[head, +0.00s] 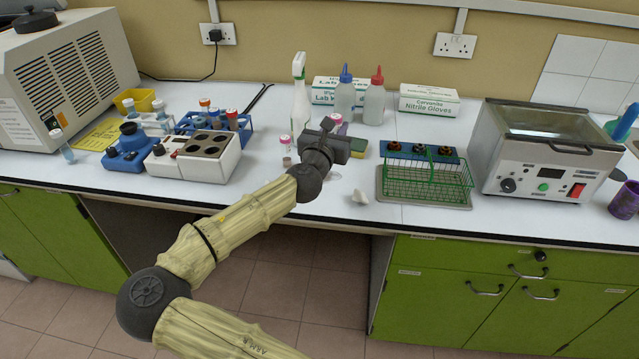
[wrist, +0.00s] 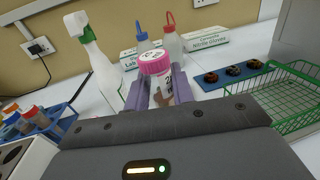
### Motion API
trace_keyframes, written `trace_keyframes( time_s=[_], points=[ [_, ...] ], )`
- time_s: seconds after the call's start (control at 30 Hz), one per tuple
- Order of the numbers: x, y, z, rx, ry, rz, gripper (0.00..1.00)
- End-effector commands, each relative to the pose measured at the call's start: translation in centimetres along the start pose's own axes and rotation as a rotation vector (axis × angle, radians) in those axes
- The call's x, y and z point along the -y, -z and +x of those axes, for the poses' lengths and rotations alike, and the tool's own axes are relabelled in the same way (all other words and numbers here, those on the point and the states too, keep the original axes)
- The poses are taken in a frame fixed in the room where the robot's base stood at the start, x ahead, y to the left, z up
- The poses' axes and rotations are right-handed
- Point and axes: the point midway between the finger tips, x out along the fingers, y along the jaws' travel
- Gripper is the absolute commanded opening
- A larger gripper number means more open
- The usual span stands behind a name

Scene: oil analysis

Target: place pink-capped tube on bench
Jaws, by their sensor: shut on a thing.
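My gripper (head: 338,128) is over the middle of the bench (head: 245,222), shut on a pink-capped tube. In the wrist view the tube's pink cap (wrist: 154,62) and pale labelled body stand roughly upright between my purple fingers (wrist: 157,88). In the head view only a bit of the held tube's cap (head: 337,118) shows behind my gripper. Its lower end is hidden, so I cannot tell whether it touches the bench. Another small pink-capped tube (head: 286,150) stands upright just left of my gripper.
A spray bottle (head: 299,95) and two wash bottles (head: 345,97) stand behind. A green wire basket (head: 428,182) and a water bath (head: 540,155) are right. A blue tube rack (head: 242,124) and a white block with wells (head: 205,158) are left. A white crumpled scrap (head: 360,196) lies in front.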

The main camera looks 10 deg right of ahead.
Motion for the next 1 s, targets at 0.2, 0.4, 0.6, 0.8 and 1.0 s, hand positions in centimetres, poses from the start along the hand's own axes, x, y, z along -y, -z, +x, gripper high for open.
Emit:
trace_keyframes(
  time_s=[0.2,0.4,0.6,0.8,1.0],
  points=[
    [0.0,0.3,0.0,0.0,0.0,0.0,0.02],
    [0.0,0.6,0.0,0.0,0.0,-0.001,0.02],
    [0.0,3.5,0.0,-0.001,0.001,-0.005,0.02],
    [0.1,6.4,0.0,0.0,0.002,-0.002,0.02],
    [0.2,6.6,0.1,0.0,0.004,0.001,0.02]
  ],
)
